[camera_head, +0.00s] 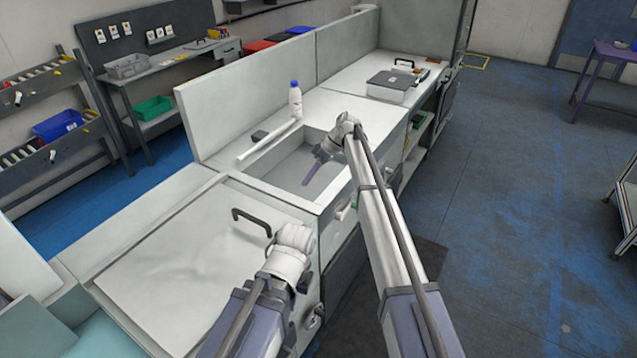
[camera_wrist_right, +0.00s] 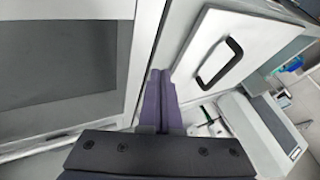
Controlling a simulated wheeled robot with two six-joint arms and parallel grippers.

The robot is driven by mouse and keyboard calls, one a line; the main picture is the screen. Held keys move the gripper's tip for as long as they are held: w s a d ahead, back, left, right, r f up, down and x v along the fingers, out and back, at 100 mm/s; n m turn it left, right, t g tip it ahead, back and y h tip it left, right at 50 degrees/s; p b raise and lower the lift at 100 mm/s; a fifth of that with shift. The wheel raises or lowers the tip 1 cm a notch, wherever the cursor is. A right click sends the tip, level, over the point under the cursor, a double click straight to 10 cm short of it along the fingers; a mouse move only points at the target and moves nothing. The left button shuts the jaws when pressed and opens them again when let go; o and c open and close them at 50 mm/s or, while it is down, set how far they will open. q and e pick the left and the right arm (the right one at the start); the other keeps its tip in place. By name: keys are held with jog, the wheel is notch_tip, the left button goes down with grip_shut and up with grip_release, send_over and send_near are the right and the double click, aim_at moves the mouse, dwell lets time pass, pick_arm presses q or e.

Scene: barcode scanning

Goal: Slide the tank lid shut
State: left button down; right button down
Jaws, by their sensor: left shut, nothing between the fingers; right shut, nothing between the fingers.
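The tank (camera_head: 333,190) is a white-rimmed basin in the counter, with its opening uncovered in the head view. The tank lid (camera_head: 175,265) is a large flat white panel lying to the near left of the opening. Its black bar handle (camera_head: 252,218) stands near the edge facing the tank; the handle also shows in the right wrist view (camera_wrist_right: 220,62). My right gripper (camera_head: 309,178) is shut and empty, its purple fingers (camera_wrist_right: 160,98) pointing down over the opening, apart from the handle. My left gripper (camera_head: 292,240) is just right of the handle; its fingertips are hidden.
A white bottle with a blue cap (camera_head: 295,100) and a small dark block (camera_head: 259,136) stand behind the tank. An upright white panel (camera_head: 250,100) bounds the counter's back. A grey box (camera_head: 391,88) sits farther along the counter.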

jog(key=b+x, duration=0.1)
jog(key=x, duration=0.1)
jog(key=b+x, duration=0.2)
jog(key=x, duration=0.1)
jog(key=b+x, duration=0.2)
jog(key=shift+w+d+f, duration=0.2)
jog(key=shift+w+f, duration=0.05)
jog(key=shift+f, duration=0.35)
jog(key=s, duration=0.1)
jog(key=s+a+r, duration=0.1)
jog(key=shift+s+a, duration=0.25)
jog(key=shift+s+a+f, duration=0.1)
jog(key=shift+s+a, duration=0.3)
jog(key=shift+s, duration=0.05)
jog(key=shift+s, duration=0.1)
